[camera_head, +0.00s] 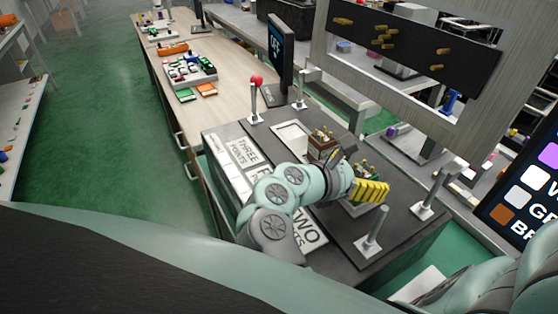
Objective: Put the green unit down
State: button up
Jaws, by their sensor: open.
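The green unit (349,207) stands on the dark top of the fixture table, mostly hidden behind my gripper. Brass pins show just above my gripper and seem to belong to it. My gripper (372,191), with yellow striped fingers, is open right at the unit. I cannot tell whether the fingers touch it. A brown unit (321,146) with brass pins stands just behind, beside a pale square plate (291,137).
Upright levers stand around the table: a red-knobbed one (256,100), one at the back (300,92), one at right (427,200) and one at front (371,242). A dark panel with brass pegs (410,45) hangs behind. A screen (525,190) stands at right.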

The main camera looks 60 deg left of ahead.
jog(key=shift+s+r, duration=0.2)
jog(key=shift+s, duration=0.05)
jog(key=d+v, duration=0.1)
jog(key=v, duration=1)
jog(key=shift+s+a+p, duration=0.3)
jog(key=shift+a+p, duration=0.15)
jog(key=shift+a, duration=0.05)
jog(key=shift+o, duration=0.3)
jog(key=shift+a+r, duration=0.1)
jog(key=shift+r, duration=0.05)
